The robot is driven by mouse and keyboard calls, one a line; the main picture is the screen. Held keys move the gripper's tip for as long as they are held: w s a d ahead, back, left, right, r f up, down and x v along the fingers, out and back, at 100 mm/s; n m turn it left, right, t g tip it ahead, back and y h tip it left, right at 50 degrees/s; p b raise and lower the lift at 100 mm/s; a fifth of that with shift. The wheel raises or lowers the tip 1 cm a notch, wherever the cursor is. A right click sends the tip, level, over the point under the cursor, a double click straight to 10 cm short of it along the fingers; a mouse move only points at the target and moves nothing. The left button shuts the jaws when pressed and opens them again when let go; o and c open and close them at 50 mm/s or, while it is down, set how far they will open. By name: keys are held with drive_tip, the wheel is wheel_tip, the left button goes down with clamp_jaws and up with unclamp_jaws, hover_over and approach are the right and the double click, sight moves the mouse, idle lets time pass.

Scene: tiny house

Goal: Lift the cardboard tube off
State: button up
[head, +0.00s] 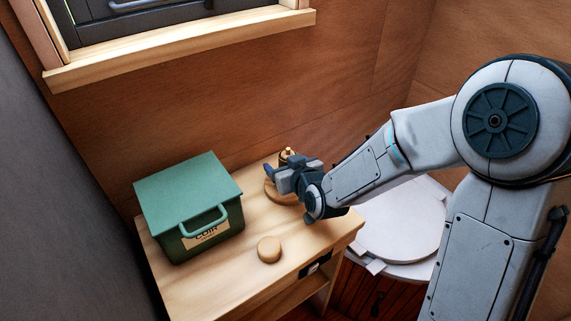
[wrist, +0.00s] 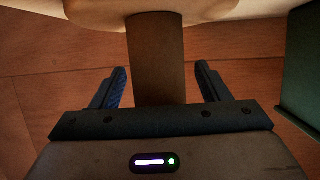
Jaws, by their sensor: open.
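The brown cardboard tube (wrist: 156,60) stands upright on a round wooden base, which shows at the top of the wrist view (wrist: 190,10). My gripper (wrist: 162,70) is open, with one finger on each side of the tube and a visible gap on both sides. In the head view my gripper (head: 290,169) is low over the back right of the wooden table and hides most of the tube. A small brass-coloured tip (head: 287,153) shows just above it, and part of the round base (head: 272,191) shows below. The tube's end nearest the wrist camera is hidden behind my gripper's body.
A green lidded box (head: 190,207) with a handle stands on the table (head: 205,282) to the left. A small round wooden piece (head: 269,249) lies near the front. A white toilet-like seat (head: 405,225) is to the right. The wooden wall is close behind.

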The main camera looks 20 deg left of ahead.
drive_tip(key=c, duration=1)
drive_tip(key=shift+r+p, duration=4.95)
drive_tip(key=shift+r, duration=2.35)
drive_tip(key=shift+c, duration=0.2)
